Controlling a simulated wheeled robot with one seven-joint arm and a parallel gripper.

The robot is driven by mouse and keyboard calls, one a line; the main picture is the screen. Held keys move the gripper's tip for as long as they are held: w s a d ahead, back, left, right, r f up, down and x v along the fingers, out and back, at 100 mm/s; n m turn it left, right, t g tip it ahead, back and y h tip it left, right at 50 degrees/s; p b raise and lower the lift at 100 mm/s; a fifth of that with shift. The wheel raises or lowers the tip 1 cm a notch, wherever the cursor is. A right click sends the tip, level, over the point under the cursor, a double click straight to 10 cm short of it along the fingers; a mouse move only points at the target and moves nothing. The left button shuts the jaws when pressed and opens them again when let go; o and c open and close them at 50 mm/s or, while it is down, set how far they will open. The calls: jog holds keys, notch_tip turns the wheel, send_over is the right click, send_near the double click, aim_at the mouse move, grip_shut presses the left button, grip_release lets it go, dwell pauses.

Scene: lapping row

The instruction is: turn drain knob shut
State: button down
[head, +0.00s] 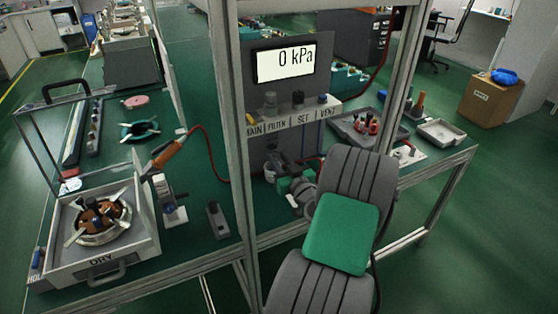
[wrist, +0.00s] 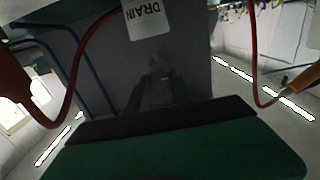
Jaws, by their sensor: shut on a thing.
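The grey control panel (head: 262,95) stands in the frame, its display (head: 286,64) reading 0 kPa. My gripper (head: 281,175) is low in front of this panel, under the shelf of labelled controls and largely behind my own arm. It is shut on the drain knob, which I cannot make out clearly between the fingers. A white DRAIN label (wrist: 147,18) shows upside down at the top of the wrist view. Below it is a dark, blurred shape against the grey surface. The knob's turn angle cannot be read.
The control shelf (head: 292,117) has several knobs above my gripper. A red hose (head: 211,152) loops at the left, and aluminium frame posts (head: 230,120) stand close to my arm. A lapping tray (head: 95,262) is at left; a shallow tray (head: 441,132) is at right.

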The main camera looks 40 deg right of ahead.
jog(key=m+b, duration=0.1)
jog(key=m, duration=0.7)
jog(key=shift+d+m, duration=0.1)
jog(key=shift+m, duration=0.2)
jog(key=m, duration=0.4)
jog(key=shift+p, duration=0.4)
jog(key=m+p, duration=0.1)
jog(key=m, duration=0.4)
jog(key=shift+s+f, duration=0.1)
jog(key=shift+f, duration=0.05)
jog(key=shift+p, duration=0.3)
jog(key=c, duration=1.1)
grip_release()
jog(key=shift+c, duration=0.2)
